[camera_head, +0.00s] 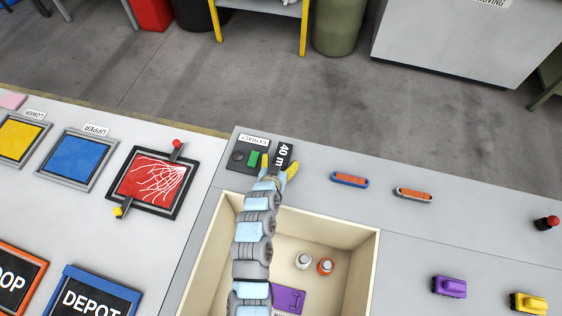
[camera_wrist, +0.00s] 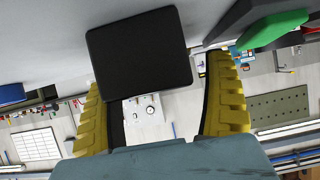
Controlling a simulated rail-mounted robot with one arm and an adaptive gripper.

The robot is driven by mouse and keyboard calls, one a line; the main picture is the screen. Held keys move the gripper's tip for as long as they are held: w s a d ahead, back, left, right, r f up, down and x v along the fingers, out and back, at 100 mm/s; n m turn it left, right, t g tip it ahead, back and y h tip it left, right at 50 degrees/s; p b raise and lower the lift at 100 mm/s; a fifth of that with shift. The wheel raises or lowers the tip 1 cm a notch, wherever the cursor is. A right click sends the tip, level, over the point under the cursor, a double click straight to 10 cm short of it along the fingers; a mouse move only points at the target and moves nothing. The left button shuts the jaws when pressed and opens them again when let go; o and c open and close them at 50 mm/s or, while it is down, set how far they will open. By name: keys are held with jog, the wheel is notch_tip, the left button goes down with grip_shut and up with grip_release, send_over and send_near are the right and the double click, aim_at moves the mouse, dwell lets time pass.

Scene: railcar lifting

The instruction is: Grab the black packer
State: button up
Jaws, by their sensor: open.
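The black packer (camera_head: 284,154) is a dark block with a white "40 m…" marking; the rest of the marking is cut off. It stands at the right of a dark pad at the bin's far edge. In the wrist view its plain black face (camera_wrist: 140,60) shows ahead, between the yellow fingers. My gripper (camera_head: 279,168) is open at the packer, with one yellow finger to each side of it. In the wrist view the gripper (camera_wrist: 157,78) has the packer left of centre, nearer the left finger. Whether either finger touches it, I cannot tell.
My arm crosses a cream bin (camera_head: 340,236). Grey worktop right of the packer is clear up to a blue-orange piece (camera_head: 350,180).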

jog(key=shift+w+d+f, duration=0.1)
jog(key=shift+w+d, duration=0.05)
jog(key=shift+w, duration=0.45)
jog(key=shift+s+f, duration=0.1)
jog(key=c, duration=1.4)
jog(key=shift+o, duration=0.2)
